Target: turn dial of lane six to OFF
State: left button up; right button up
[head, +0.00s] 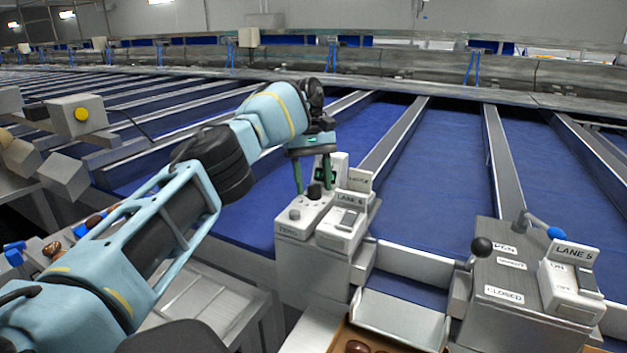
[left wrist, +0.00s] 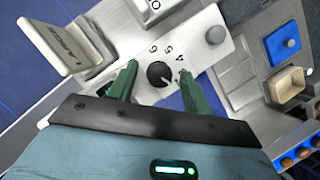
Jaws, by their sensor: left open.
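The lane six control box (head: 293,222) stands at the middle, with a "LANE 6" label (head: 350,198) on the switch unit beside it. Its black round dial (head: 314,192) also shows in the left wrist view (left wrist: 160,74), with the numbers 6, 5 and 4 printed around it. I see no OFF mark there, and part of the dial plate is hidden by my fingers. My left gripper (head: 312,188) points down over the dial. Its green fingers (left wrist: 159,67) are open, one on each side of the dial, with gaps showing. My right gripper is not in view.
A white switch (head: 348,218) sits right beside the dial box, and an upright sign (left wrist: 62,45) stands close by. A brown tray (head: 342,334) holds dates at the front. Blue belts lie behind.

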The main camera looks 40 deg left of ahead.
aim_at(316, 188)
pick_arm(q)
jog(key=shift+r, duration=1.05)
jog(key=shift+r+b, duration=0.35)
jog(key=shift+b, duration=0.1)
jog(key=shift+r, duration=0.3)
jog(key=shift+s+d+r+p, duration=0.25)
jog(key=shift+s+d+p, duration=0.2)
jog(key=shift+s+p, duration=0.35)
jog(key=shift+s+d+r+p, duration=0.25)
jog(key=shift+d+p, duration=0.1)
jog(key=shift+p, duration=0.2)
jog(key=shift+s+d+p, duration=0.6)
jog(key=shift+s+d, duration=0.25)
jog(key=shift+s, duration=0.2)
jog(key=s+d+p, duration=0.1)
jog(key=s+d, duration=0.6)
jog(key=s, duration=0.1)
jog(key=shift+r+p, duration=0.3)
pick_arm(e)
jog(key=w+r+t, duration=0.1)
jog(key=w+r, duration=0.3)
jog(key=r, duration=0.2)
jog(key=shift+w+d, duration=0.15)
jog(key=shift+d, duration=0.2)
